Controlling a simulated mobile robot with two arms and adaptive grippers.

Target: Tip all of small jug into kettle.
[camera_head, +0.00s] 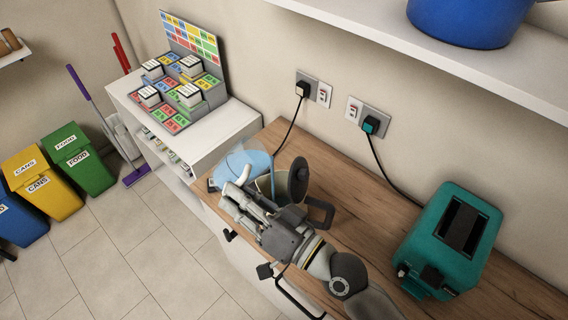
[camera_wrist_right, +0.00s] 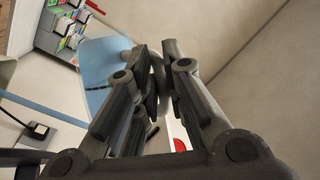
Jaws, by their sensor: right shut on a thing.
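The small jug (camera_head: 256,160) is light blue and stands out at the counter's far left end, beside the kettle. It also shows in the right wrist view (camera_wrist_right: 97,62). My right gripper (camera_head: 236,190) is shut on its pale handle, which shows between the fingers in the wrist view (camera_wrist_right: 158,72). The gripper and arm hide the jug's lower part; its exact tilt and contents cannot be told. The kettle (camera_head: 283,187) is grey-beige with a dark lid raised open and a black handle to the right. It is partly behind my gripper. My left gripper is out of view.
A teal toaster (camera_head: 452,240) stands at the right on the wooden counter (camera_head: 375,215). Cords hang from two wall sockets behind. A shelf with a blue pot (camera_head: 468,18) overhangs at upper right. A white cabinet (camera_head: 205,130) with a display stands left of the counter. Bare counter lies between kettle and toaster.

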